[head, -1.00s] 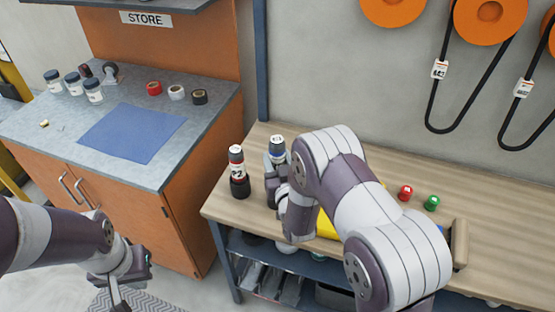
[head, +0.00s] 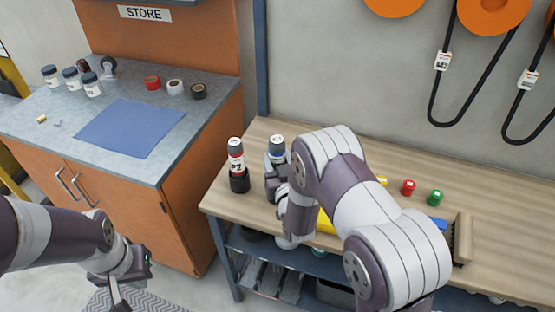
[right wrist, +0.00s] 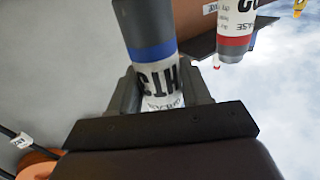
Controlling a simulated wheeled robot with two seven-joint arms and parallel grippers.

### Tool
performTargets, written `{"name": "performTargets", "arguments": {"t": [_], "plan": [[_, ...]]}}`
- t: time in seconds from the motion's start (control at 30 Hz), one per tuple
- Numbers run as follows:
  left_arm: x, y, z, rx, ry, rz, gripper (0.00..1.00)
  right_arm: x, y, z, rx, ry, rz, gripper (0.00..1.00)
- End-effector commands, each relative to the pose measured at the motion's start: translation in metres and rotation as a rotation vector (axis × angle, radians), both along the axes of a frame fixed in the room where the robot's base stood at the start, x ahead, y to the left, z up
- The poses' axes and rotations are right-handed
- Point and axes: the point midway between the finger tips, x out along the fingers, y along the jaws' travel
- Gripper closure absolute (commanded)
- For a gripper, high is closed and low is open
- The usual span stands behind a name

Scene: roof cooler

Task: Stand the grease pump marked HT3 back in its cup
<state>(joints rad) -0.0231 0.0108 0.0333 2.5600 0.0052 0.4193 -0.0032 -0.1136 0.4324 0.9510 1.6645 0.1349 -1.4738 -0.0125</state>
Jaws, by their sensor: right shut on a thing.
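The grease pump marked HT3 (head: 277,145) has a dark top, a blue band and a white label. In the right wrist view the HT3 pump (right wrist: 152,60) is between the fingers, its label partly covered. My right gripper (head: 276,166) is shut on it above the bench's left end. The lower part of the pump and any cup under it are hidden by my gripper and arm in the head view. My left gripper (head: 122,300) hangs low at the left, away from the bench; its jaw opening is unclear.
A red-banded pump (head: 236,155) stands upright in a black cup (head: 240,181) just left of my right gripper. Red (head: 408,187) and green (head: 436,197) caps lie on the wooden bench (head: 490,220). The store counter (head: 205,130) is further left.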

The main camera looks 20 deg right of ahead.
Motion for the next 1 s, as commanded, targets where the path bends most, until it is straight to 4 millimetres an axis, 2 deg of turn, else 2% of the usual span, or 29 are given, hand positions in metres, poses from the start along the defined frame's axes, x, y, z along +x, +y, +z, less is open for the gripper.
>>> {"name": "performTargets", "arguments": {"t": [0.27, 0.7, 1.0], "plan": [[0.0, 0.0, -0.002, 0.0, 0.0, 0.0, 1.0, 0.0, 0.0, -0.001, 0.0, -0.003, 0.0, 1.0], [0.0, 0.0, -0.019, 0.0, 0.0, 0.0, 1.0, 0.0, 0.0, -0.018, 0.0, -0.003, 0.0, 1.0], [0.0, 0.0, -0.019, 0.0, 0.0, 0.0, 1.0, 0.0, 0.0, -0.019, 0.0, -0.003, 0.0, 1.0]]}}
